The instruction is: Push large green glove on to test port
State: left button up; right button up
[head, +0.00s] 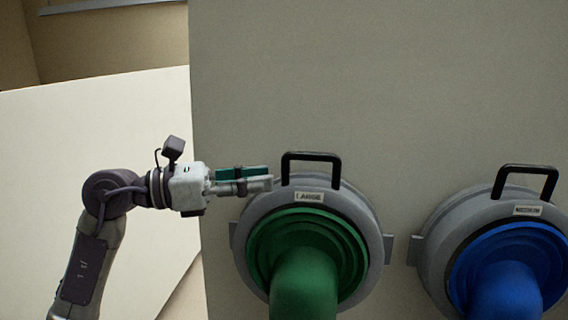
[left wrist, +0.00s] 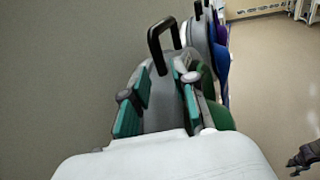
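The large green glove (head: 305,275) sits in a round grey port ring (head: 375,220) labelled LARGE, with a black handle (head: 311,156) on top. The glove hangs toward me, its lower end cut off by the picture's edge. My left gripper (head: 268,176) comes in from the left, at the ring's upper left, beside the handle. In the left wrist view its two green-padded fingers (left wrist: 160,95) are spread, with the grey ring and handle beyond and between them. The green glove (left wrist: 216,113) shows partly behind the right finger. I cannot tell whether the fingers touch the ring.
To the right, a blue glove (head: 510,270) sits in a grey ring labelled MEDIUM with its own black handle (head: 525,170). A beige panel (head: 400,90) stands behind both. A dark jointed part (left wrist: 305,158), perhaps my right gripper, shows in the left wrist view over open floor.

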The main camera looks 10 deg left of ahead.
aim_at(287, 184)
pick_arm(q)
jog(key=p+x, duration=0.1)
jog(key=x, duration=0.3)
jog(key=shift+r, duration=0.15)
jog(key=shift+w+d+p, duration=0.25)
jog(key=shift+d+p, duration=0.05)
jog(key=shift+d, duration=0.35)
jog(key=shift+f, duration=0.2)
grip_shut()
jog(key=shift+c, duration=2.2)
grip_release()
jog(key=shift+r, duration=0.1)
grip_shut()
